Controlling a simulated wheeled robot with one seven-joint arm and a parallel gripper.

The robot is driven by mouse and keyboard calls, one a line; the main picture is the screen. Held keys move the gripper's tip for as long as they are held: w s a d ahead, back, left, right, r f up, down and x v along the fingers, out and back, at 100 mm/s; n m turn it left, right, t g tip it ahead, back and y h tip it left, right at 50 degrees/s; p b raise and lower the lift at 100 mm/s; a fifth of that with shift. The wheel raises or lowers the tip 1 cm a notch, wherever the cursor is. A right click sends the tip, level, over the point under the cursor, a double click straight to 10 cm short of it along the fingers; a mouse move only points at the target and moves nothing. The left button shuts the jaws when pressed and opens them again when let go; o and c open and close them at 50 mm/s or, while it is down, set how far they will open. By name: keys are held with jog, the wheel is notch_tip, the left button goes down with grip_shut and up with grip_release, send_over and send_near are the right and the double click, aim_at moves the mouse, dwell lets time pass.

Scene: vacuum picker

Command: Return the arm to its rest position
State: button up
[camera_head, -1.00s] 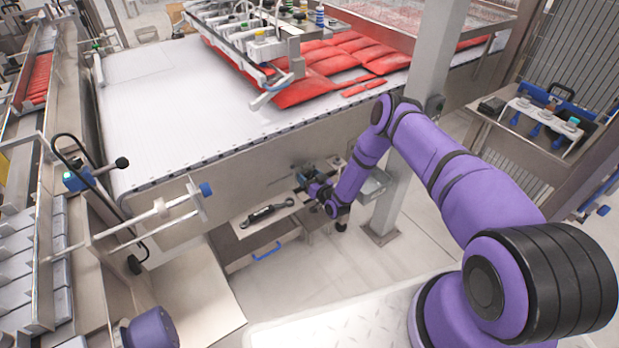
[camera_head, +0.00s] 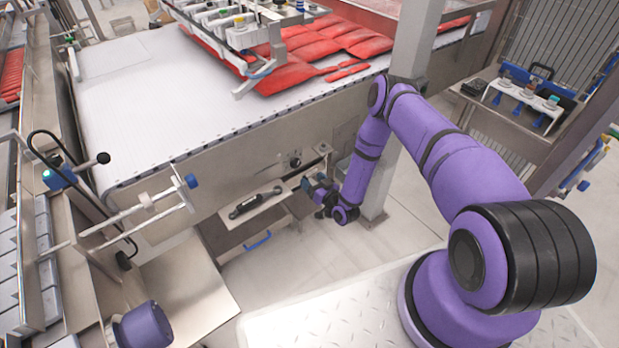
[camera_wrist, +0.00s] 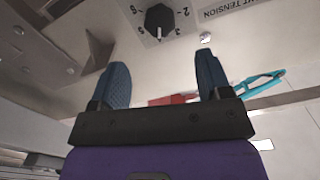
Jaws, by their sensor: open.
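My purple arm (camera_head: 430,140) is bent, with its forearm hanging down beside the conveyor frame. My gripper (camera_wrist: 160,75) is open in the wrist view, with its two dark blue fingers apart and nothing between them. A black dial knob (camera_wrist: 158,20) on a numbered metal panel lies beyond the fingertips, apart from them. In the head view the knob (camera_head: 295,161) sits on the conveyor's side, just above and left of my gripper (camera_head: 312,188). The fingers are small and partly hidden there by my wrist.
A black wrench-like tool (camera_head: 257,203) lies on a metal shelf left of my gripper, above a blue handle (camera_head: 257,241). A grey post (camera_head: 408,60) stands behind my forearm. The white conveyor (camera_head: 170,100) carries red packs (camera_head: 300,70). A side table (camera_head: 510,120) stands at right.

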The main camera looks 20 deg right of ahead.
jog(key=shift+w, duration=0.1)
dwell(0.4)
